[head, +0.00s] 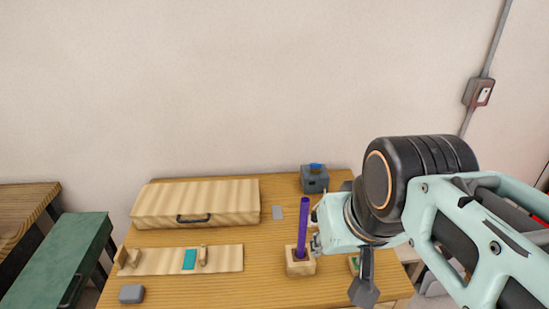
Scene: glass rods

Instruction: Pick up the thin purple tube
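The thin purple tube (302,228) stands nearly upright, leaning slightly, in a small light wooden block (300,267) near the front right of the table. My gripper (317,230) is just right of the tube, at the end of my mint-coloured arm. My wrist and arm hide most of the gripper. I cannot tell whether the fingers are open or shut, or whether they touch the tube.
On the wooden table (270,236) are a wooden case (196,203), a wooden board with a teal patch (150,262), a grey block (132,294) and a grey box with blue on top (314,181). A green bench (62,255) stands left. The table centre is clear.

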